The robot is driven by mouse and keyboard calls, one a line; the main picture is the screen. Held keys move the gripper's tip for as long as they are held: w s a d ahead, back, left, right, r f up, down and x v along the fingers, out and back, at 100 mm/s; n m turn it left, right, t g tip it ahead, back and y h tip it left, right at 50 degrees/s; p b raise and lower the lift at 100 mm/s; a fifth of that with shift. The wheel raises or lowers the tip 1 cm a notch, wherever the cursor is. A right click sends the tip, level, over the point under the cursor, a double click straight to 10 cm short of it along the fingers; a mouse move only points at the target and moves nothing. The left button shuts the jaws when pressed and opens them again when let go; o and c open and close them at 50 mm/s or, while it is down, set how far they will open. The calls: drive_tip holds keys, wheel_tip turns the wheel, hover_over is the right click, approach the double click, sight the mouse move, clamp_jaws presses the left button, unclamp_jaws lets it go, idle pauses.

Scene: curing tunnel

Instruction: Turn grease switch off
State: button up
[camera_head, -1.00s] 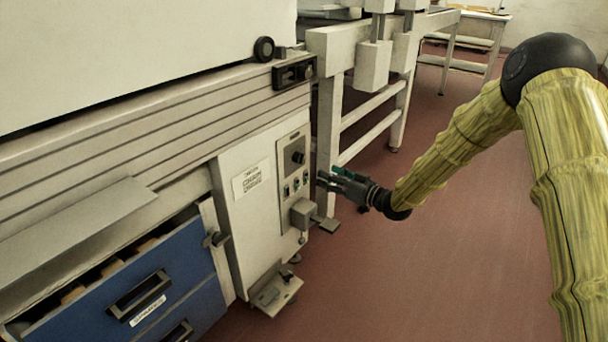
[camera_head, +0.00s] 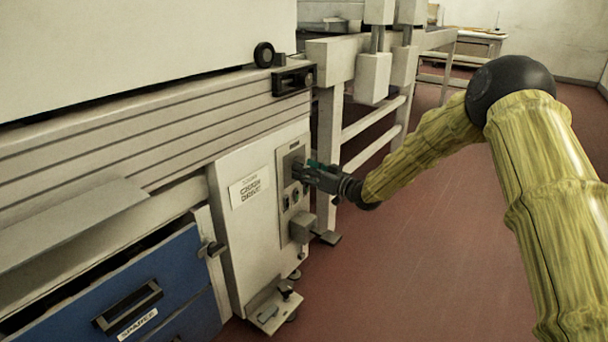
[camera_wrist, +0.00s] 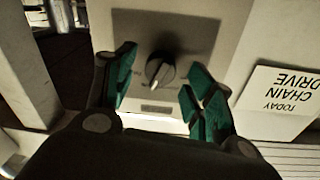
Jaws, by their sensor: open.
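A dark rotary knob (camera_wrist: 160,69) with a light pointer line sits on a grey plate between my fingers in the wrist view. The lettering around it is too blurred to read. My gripper (camera_wrist: 158,88) is open, with a green-padded finger on each side of the knob and apart from it. In the head view my gripper (camera_head: 304,172) is at the upper part of the control panel (camera_head: 285,215) and hides the knob there. Smaller switches (camera_head: 290,198) show on the panel below it. I cannot tell which control is the grease switch.
A paper label reading "TODAY CHAIN DRIVE" (camera_wrist: 284,94) is beside the plate. A partly open blue drawer (camera_head: 125,285) is at the lower left. Frame legs (camera_head: 328,150) stand behind my gripper. The red floor at right is clear.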

drive_tip(key=shift+w+a, duration=0.3)
drive_tip(key=shift+a, duration=0.1)
drive_tip(key=c, duration=1)
